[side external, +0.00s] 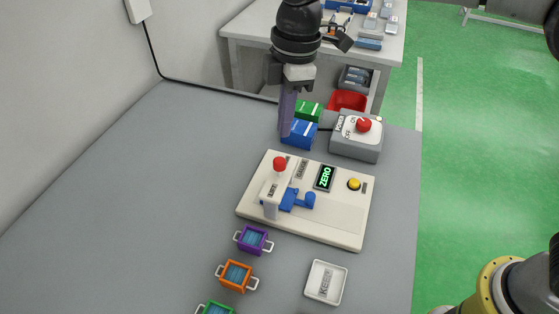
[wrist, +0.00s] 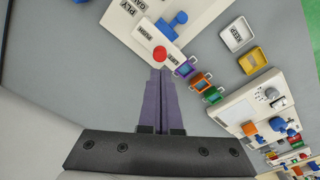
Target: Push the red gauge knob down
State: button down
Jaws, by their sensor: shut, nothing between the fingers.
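The red gauge knob (side external: 280,163) is a round ball on top of a white upright block on the cream gauge base (side external: 340,232). The base has a green-lit display (side external: 325,177) reading ZERO, a blue lever part (side external: 297,200) and a yellow button (side external: 354,184). My gripper (side external: 285,134) points down with its purple fingers shut and empty. In the side view its tips show above the knob with a gap. In the wrist view the red knob (wrist: 160,53) lies just past the fingertips (wrist: 161,71); I cannot tell the exact distance.
A grey box with another red knob (side external: 363,125) stands behind the base. Blue (side external: 299,135) and green (side external: 307,111) boxes stand behind the base, close to my fingers. Purple (side external: 254,240) and orange (side external: 235,275) handled pieces and a white KEEP tray (side external: 326,282) lie in front. The table's left is clear.

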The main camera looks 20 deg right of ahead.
aim_at(281, 160)
jog(key=shift+a+f, duration=0.15)
jog(key=shift+f, duration=1.6)
jog(key=shift+a+f, duration=0.15)
jog(key=shift+f, duration=2.5)
jog(key=d, duration=0.1)
jog(key=d+r, duration=0.1)
jog(key=d, duration=0.1)
jog(key=shift+s+r, duration=0.1)
jog(key=shift+s, duration=0.05)
